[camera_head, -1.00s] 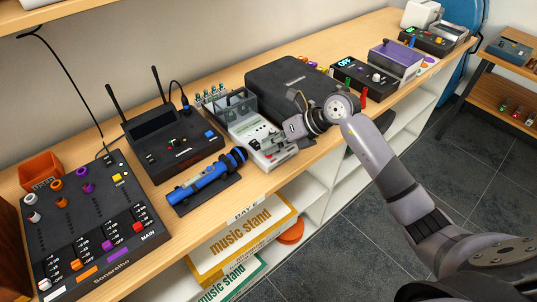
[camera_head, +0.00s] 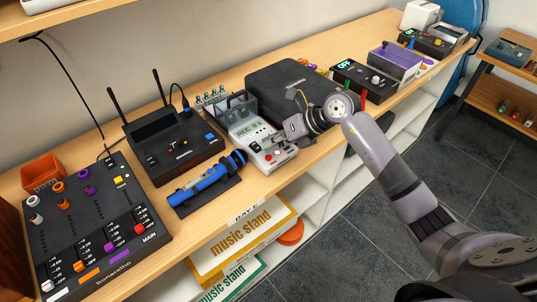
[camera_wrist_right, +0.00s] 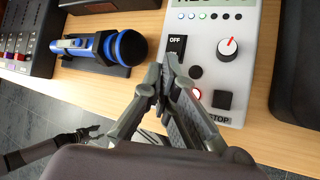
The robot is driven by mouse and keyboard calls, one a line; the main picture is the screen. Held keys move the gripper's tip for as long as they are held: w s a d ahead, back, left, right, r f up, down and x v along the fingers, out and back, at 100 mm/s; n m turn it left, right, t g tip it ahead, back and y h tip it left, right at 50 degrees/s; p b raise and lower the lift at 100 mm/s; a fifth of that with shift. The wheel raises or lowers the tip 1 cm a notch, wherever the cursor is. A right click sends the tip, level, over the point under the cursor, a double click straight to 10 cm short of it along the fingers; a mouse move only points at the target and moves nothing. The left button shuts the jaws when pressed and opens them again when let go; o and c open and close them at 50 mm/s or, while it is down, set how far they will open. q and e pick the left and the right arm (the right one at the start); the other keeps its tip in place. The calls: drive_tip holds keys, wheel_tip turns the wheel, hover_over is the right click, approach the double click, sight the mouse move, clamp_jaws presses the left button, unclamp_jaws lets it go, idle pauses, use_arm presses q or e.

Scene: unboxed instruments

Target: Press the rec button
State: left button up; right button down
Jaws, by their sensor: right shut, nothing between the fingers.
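The recorder (camera_head: 250,138) is a pale grey box on the shelf with a clear raised lid. Its display (camera_head: 249,130) is lit and shows REC with digits. In the right wrist view the recorder (camera_wrist_right: 250,70) has an OFF switch (camera_wrist_right: 177,43), a white knob (camera_wrist_right: 227,47), a glowing red button (camera_wrist_right: 197,93) and a black STOP button (camera_wrist_right: 222,100). My right gripper (camera_head: 275,141) is shut and empty, over the recorder's edge; its fingertips (camera_wrist_right: 164,72) partly hide the controls near the red button. A dark gripper (camera_wrist_right: 85,132), apparently my left, shows small at lower left; its jaw state is unclear.
A blue microphone (camera_head: 206,184) lies left of the recorder. A black receiver with antennas (camera_head: 172,145) and a mixer (camera_head: 95,220) stand further left. A black case (camera_head: 290,88) is close behind my right gripper. The shelf's front edge is near.

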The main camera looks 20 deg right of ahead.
sight(270, 155)
drive_tip(key=shift+r+p, duration=1.8)
drive_tip(key=shift+r, duration=0.8)
drive_tip(key=shift+f, duration=0.1)
